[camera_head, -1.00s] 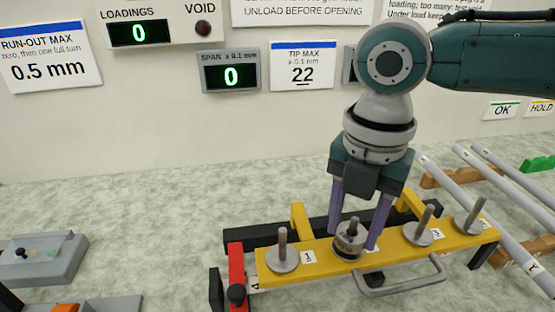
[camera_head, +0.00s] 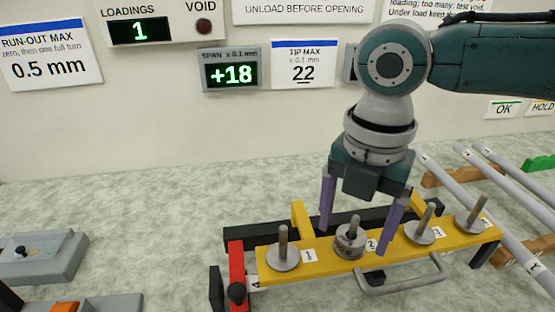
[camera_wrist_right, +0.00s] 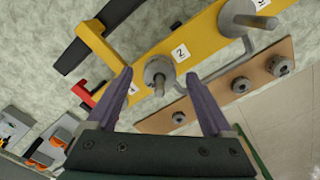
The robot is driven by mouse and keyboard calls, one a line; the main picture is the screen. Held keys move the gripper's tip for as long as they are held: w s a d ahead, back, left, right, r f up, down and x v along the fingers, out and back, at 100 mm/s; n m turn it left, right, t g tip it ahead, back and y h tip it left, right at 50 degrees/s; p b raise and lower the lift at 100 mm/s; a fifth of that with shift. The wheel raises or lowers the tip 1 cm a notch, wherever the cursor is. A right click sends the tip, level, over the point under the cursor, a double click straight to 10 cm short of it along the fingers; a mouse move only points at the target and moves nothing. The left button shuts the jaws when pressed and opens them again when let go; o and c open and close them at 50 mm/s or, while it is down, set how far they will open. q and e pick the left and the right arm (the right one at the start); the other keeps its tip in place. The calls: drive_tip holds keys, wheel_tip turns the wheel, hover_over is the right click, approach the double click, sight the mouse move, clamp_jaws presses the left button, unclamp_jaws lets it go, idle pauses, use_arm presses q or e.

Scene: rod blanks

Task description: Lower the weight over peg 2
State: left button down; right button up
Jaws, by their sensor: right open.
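The weight (camera_head: 350,241), a grey metal disc, sits around peg 2 (camera_head: 354,222) on the yellow bar (camera_head: 325,262), beside the label "2". The peg's top sticks up through it. My right gripper (camera_head: 356,237) is open above the bar, its purple fingers apart on either side of the weight and not touching it. In the right wrist view the weight (camera_wrist_right: 157,72) shows between and beyond the open fingers (camera_wrist_right: 165,92). My left gripper is not in view.
Other pegs with round bases stand on the bar, one at left (camera_head: 283,250) by label "1" and two at right. A red clamp (camera_head: 236,272) is at the bar's left end. The displays read loadings 1 (camera_head: 139,31) and span +18 (camera_head: 230,74). Long rods lie at right.

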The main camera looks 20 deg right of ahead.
wheel_tip(320, 180, up, 10)
drive_tip(key=shift+a+f+p, duration=0.1)
drive_tip(key=shift+p, duration=0.5)
drive_tip(key=s+a+f+m+t+y+p, duration=0.1)
drive_tip(key=s+a+m+y+p, duration=0.1)
drive_tip(key=s+a+m, duration=0.3)
drive_tip(key=s+a+m+t+y+p, duration=0.1)
drive_tip(key=s+a+m+p, duration=0.2)
drive_tip(key=a, duration=0.4)
drive_tip(key=s+d+r+m+t+h+p, duration=0.25)
drive_tip(key=s+d+m, duration=0.55)
drive_tip(key=m, duration=0.6)
wheel_tip(320, 180, up, 37)
drive_tip(key=p, duration=3.8)
drive_tip(key=shift+d+m+g+p, duration=0.3)
drive_tip(key=shift+d+m+g, duration=0.1)
drive_tip(key=shift+d+g, duration=0.05)
